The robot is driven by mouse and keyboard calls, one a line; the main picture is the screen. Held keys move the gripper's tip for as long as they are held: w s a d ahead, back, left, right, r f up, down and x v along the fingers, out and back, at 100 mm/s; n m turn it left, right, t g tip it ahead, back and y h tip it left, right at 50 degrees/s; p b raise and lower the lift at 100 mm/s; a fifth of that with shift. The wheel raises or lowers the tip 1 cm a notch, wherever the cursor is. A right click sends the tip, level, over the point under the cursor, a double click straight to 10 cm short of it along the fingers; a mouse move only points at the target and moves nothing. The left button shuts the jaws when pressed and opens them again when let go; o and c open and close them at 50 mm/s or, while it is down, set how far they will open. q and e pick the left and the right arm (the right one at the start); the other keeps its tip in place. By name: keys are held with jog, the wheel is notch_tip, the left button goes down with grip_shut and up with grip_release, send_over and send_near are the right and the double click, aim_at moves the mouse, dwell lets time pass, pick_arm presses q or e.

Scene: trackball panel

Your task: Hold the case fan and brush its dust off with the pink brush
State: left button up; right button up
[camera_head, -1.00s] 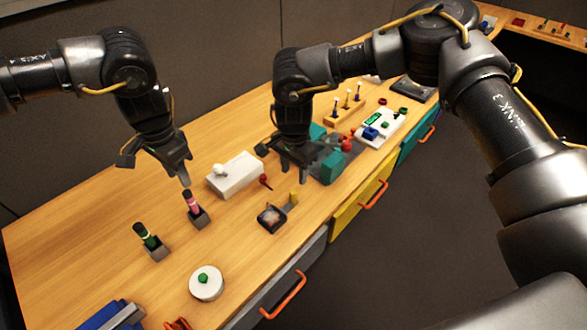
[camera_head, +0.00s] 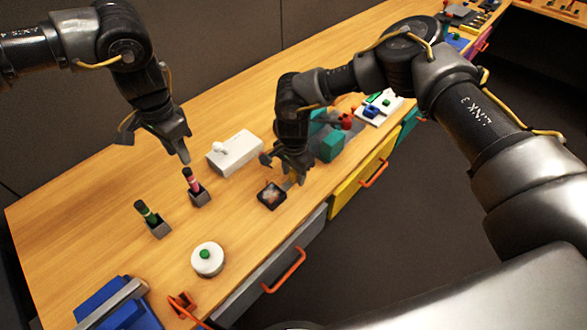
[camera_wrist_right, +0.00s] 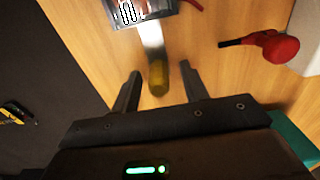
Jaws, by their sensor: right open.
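The case fan (camera_head: 270,196) is a small dark square with a pale dusty middle, lying on the wooden table. A yellow-tipped handle (camera_wrist_right: 158,77) sticks out from it on a pale bar, and the fan's edge (camera_wrist_right: 140,10) shows at the top of the right wrist view. My right gripper (camera_wrist_right: 161,76) is open, with its fingers on either side of the yellow handle. The pink brush (camera_head: 191,181) stands in a grey holder (camera_head: 200,199). My left gripper (camera_head: 184,158) hangs just above and behind the pink brush, apart from it; its jaw opening is unclear.
A green brush (camera_head: 146,212) stands in another holder. A white box (camera_head: 234,152) lies behind the fan, and a round white piece with a green knob (camera_head: 207,259) is at front. Teal blocks (camera_head: 332,146) stand right of my right gripper. The table's front edge is close to the fan.

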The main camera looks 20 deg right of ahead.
jog(key=shift+c, duration=0.5)
grip_shut()
pick_arm(q)
jog(key=shift+o, duration=0.3)
